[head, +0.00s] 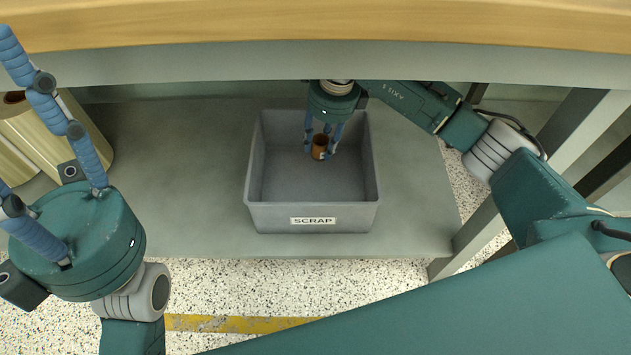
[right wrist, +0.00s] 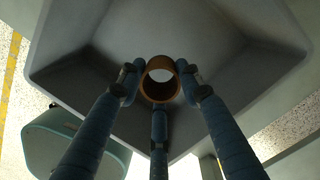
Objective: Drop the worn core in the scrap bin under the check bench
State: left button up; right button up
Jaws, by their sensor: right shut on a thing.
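The worn core (head: 320,147) is a short brown tube. My right gripper (head: 322,145) is shut on it, fingers pointing down, inside the outline of the grey scrap bin (head: 312,217). In the right wrist view the core (right wrist: 160,91) sits between the three blue fingertips (right wrist: 160,85), with the bin (right wrist: 60,45) behind it. I cannot tell how far the core is above the bin floor. The bin is labelled SCRAP and looks empty otherwise. My left gripper (head: 50,155) is at the left, its fingers pointing up and spread apart, with nothing between them.
The bin stands on a grey-green lower shelf (head: 190,200) under the bench with a wooden top (head: 300,25). A bench leg (head: 490,225) stands at the right. A yellow line (head: 240,325) crosses the speckled floor.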

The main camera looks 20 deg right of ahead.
jog(key=shift+f, duration=0.15)
jog(key=o, duration=1.1)
jog(key=r, duration=0.4)
jog(key=d+r, duration=0.1)
jog(key=r, duration=0.3)
jog(key=s+r, duration=0.1)
jog(key=r, duration=0.3)
jog(key=shift+d, duration=0.2)
jog(key=shift+s+f, duration=0.1)
jog(key=shift+f, duration=0.05)
